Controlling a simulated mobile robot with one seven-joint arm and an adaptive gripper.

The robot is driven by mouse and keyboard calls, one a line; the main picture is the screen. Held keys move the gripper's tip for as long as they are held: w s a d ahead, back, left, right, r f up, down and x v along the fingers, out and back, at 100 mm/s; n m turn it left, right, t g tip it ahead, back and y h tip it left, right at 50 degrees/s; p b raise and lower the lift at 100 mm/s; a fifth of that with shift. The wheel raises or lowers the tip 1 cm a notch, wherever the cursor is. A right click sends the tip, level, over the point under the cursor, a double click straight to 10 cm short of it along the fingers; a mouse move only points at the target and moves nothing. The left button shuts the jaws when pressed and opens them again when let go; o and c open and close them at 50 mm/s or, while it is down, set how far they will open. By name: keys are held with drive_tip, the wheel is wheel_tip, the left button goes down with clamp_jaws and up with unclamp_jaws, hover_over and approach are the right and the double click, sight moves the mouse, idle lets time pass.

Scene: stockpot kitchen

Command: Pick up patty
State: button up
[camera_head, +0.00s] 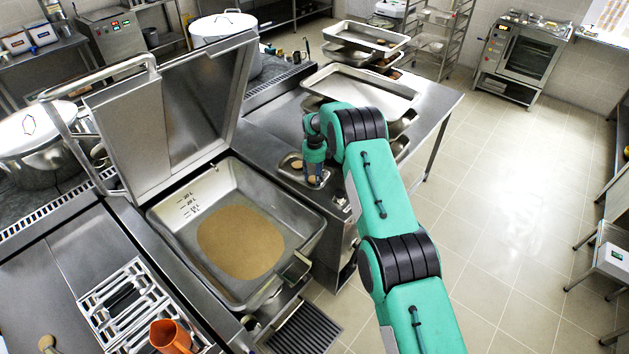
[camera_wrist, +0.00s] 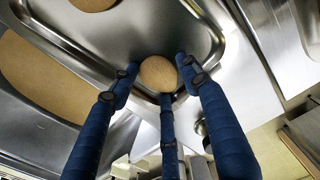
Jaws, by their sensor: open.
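A round tan patty (camera_wrist: 158,72) lies in a shallow metal tray (camera_wrist: 215,30), near the tray's rim. My gripper (camera_wrist: 160,82) has blue fingers. They are spread around this patty, with two fingertips on either side and a third below it in the wrist view. Whether they touch it I cannot tell. A second patty (camera_wrist: 94,3) is cut off by the top edge of the wrist view. In the head view my gripper (camera_head: 314,175) points down over the small tray (camera_head: 286,172), and a patty (camera_head: 297,163) shows beside the fingers. The gripper partly hides the tray.
A large open tilting pan (camera_head: 165,215) with a flat tan layer (camera_head: 240,243) stands left of the tray, its lid (camera_head: 190,110) raised. Stacked metal trays (camera_head: 360,88) stand on the counter behind the arm. The floor to the right is clear.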

idle(0.4)
drive_tip(key=c, duration=0.8)
drive_tip(key=shift+r, duration=0.15)
drive_tip(key=shift+r, duration=0.8)
drive_tip(key=shift+s+r+b, duration=0.15)
drive_tip(key=shift+r+b, duration=0.2)
drive_tip(key=shift+r, duration=0.5)
drive_tip(key=s, duration=0.5)
drive_tip(key=s+d+r, duration=0.1)
drive_tip(key=s, duration=0.4)
drive_tip(key=s+d+b, duration=0.1)
drive_tip(key=s, duration=0.4)
drive_tip(key=shift+s+r, duration=0.2)
drive_tip(key=shift+s, duration=0.1)
drive_tip(key=shift+a, duration=0.1)
